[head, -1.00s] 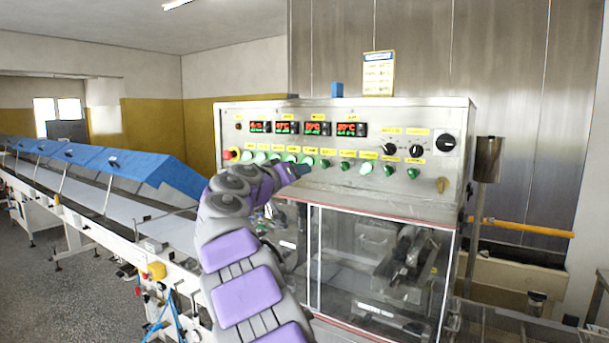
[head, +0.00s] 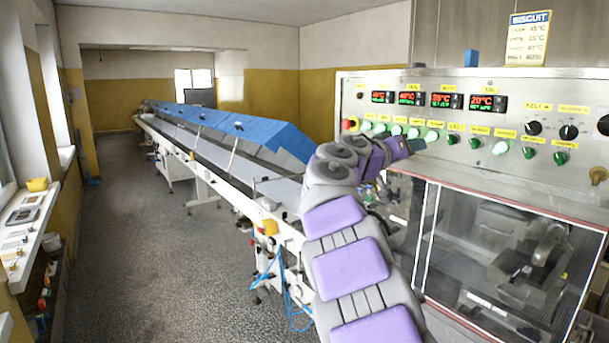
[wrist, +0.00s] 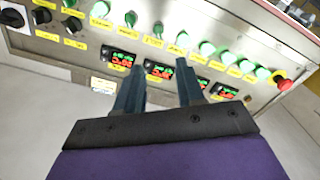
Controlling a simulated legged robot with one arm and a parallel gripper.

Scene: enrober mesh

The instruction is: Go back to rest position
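My gripper (head: 412,146) is in front of the metal control panel (head: 355,90), just below its row of green buttons in the head view. In the wrist view, the two dark fingers of my gripper (wrist: 159,66) stand apart with nothing between them, so it is open. The panel (wrist: 262,30) appears upside down there, with red displays (wrist: 158,70) seen behind and between the fingers. I cannot tell whether the fingertips touch the panel. My arm, grey with purple pads, reaches up from the bottom of the head view and is bent at the top.
A clear-windowed cabinet (head: 500,260) is below the panel. A long conveyor (head: 235,185) with blue covers (head: 260,132) runs back to the left. Open speckled floor (head: 150,250) lies left of it. A shelf (head: 30,225) is along the left wall. A red emergency button (wrist: 284,84) shows in the wrist view.

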